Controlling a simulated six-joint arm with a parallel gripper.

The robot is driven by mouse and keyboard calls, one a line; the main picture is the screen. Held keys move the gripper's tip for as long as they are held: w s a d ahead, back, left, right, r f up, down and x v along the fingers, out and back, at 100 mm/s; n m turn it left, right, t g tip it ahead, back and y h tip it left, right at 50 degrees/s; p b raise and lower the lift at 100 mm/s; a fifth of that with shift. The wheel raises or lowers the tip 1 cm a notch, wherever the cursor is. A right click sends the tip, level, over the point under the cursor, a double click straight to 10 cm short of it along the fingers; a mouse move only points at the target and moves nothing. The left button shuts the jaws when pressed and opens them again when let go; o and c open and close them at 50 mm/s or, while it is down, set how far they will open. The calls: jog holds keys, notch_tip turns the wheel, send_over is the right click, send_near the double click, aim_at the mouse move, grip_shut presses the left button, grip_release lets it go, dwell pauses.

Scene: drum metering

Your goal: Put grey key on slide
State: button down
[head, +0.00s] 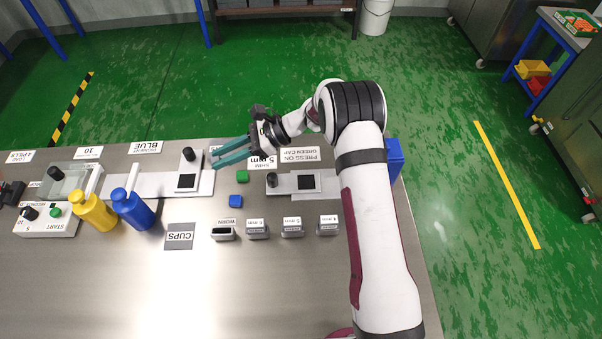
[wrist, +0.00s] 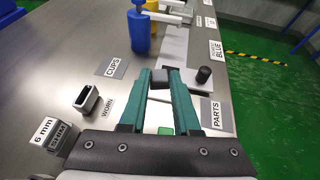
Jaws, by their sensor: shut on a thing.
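My gripper (head: 214,158) is shut on a small dark grey block, the grey key (wrist: 160,79), held between the teal fingertips. In the head view the key cannot be made out at the fingertips. The left slide (head: 205,187) is a pale plate with a black square and a black knob (head: 188,154). My fingertips are to the right of that knob; the knob also shows right of the key in the wrist view (wrist: 204,74). A second slide (head: 281,188) with a black square lies to the right. Height above the table is hard to tell.
A green cube (head: 242,175) and a blue cube (head: 239,202) lie between the slides. A worn holder (head: 223,234) and several labelled shim blocks (head: 257,230) stand in front. Blue (head: 134,211) and yellow (head: 96,213) bottles stand left. The front of the table is bare.

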jog(key=s+f+n+g+h, duration=0.1)
jog(key=s+n+g+h, duration=0.5)
jog(key=s+n+g, duration=0.5)
jog(key=s+d+n+h, duration=0.1)
jog(key=d+n+h, duration=0.1)
jog(key=h, duration=0.1)
jog(key=s+d+n+h, duration=0.1)
jog(key=d+n+h, duration=0.1)
jog(key=n+h, duration=0.1)
jog(key=s+d+n+h, duration=0.1)
jog(key=d+n+h, duration=0.2)
jog(key=h, duration=0.1)
jog(key=shift+s+r+t, duration=0.2)
jog(key=shift+s+t, duration=0.05)
jog(key=shift+t, duration=0.05)
jog(key=w+d+n+t+h, duration=0.2)
jog(key=d+n+h, duration=0.2)
jog(key=n+h, duration=0.1)
jog(key=r+n+t+h, duration=0.2)
jog(key=n+t+h, duration=0.2)
jog(key=n+t, duration=1.05)
send_over(298, 185)
jog(key=shift+m, duration=0.35)
notch_tip(298, 185, down, 10)
jog(key=shift+r, duration=0.1)
